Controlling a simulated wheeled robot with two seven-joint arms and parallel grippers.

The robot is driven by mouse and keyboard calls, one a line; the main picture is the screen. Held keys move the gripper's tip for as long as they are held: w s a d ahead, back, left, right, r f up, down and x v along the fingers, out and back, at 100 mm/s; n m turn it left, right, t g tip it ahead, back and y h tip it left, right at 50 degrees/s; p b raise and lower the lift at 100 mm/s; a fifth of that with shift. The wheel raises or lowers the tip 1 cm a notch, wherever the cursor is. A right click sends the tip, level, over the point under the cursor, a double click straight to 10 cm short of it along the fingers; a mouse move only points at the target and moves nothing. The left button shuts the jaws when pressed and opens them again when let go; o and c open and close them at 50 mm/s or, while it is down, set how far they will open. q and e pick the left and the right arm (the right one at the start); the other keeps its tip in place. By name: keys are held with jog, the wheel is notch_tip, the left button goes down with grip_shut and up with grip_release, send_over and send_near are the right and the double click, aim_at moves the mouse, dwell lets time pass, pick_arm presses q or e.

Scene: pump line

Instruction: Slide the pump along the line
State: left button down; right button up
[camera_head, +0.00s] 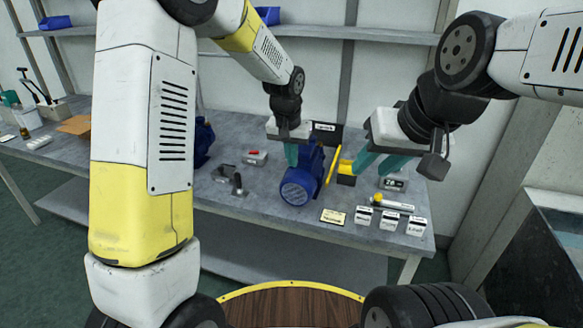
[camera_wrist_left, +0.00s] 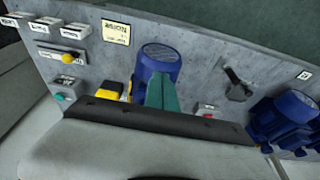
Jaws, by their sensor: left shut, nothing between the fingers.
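A blue pump (camera_head: 301,178) with a ribbed round end stands on the grey bench (camera_head: 262,207), right of centre. It also shows in the left wrist view (camera_wrist_left: 160,58), its lower part hidden by teal fingers. My left gripper (camera_head: 291,156) is shut and empty, pointing down at the pump's left rear side; I cannot tell whether it touches. My right gripper (camera_head: 374,168) is to the right of the pump, its teal fingers apart with nothing seen between them.
A second blue pump (camera_wrist_left: 285,118) stands farther along the bench, partly hidden by my left arm in the head view. A dark bracket (camera_head: 237,183), a grey box with a red button (camera_head: 255,157), a yellow-black block (camera_head: 346,175), a yellow label (camera_head: 333,216) and several white labelled blocks (camera_head: 389,219) surround the pump.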

pick_arm(q)
notch_tip(320, 180, down, 16)
jog(key=shift+s+f, duration=0.1)
jog(key=shift+f, duration=0.15)
dwell(0.7)
dwell(1.9)
jog(key=shift+w+d+r, duration=0.1)
jog(key=shift+w+d, duration=0.2)
jog(key=shift+w, duration=0.65)
jog(key=shift+w+d+r, duration=0.1)
jog(key=shift+w+d, duration=0.2)
jog(key=shift+w, duration=0.6)
jog(key=shift+w+d, duration=0.3)
jog(key=shift+w, duration=0.9)
jog(key=shift+w+d, duration=0.1)
jog(key=shift+w+d, duration=0.3)
jog(key=shift+w, duration=0.6)
jog(key=shift+w+d, duration=0.25)
jog(key=shift+w, duration=0.65)
jog(key=shift+w+d, duration=0.3)
jog(key=shift+w, duration=0.7)
